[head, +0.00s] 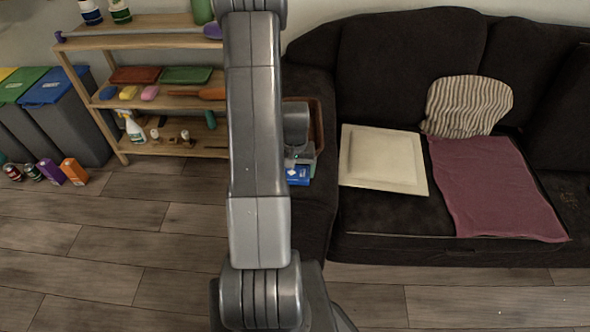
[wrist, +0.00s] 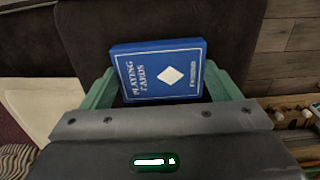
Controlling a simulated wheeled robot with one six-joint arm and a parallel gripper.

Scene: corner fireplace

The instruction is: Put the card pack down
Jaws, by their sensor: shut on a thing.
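The card pack is a blue box marked "PLAYING CARDS" with a white diamond. It lies between the two green fingers of my gripper (wrist: 160,88) in the wrist view, and the fingers are shut on it. In the head view, a small part of the blue card pack (head: 298,174) shows at the gripper (head: 300,160), by the dark sofa's left arm. My arm hides much of that area. I cannot tell whether the pack touches the dark fabric beneath it.
A brown-rimmed tray (head: 318,118) is partly hidden behind my arm. On the sofa (head: 400,55) are a cream square tray (head: 415,178), a striped cushion (head: 468,104) and a mauve cloth (head: 490,185). A wooden shelf (head: 140,103) with several items and bins (head: 75,120) stand left.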

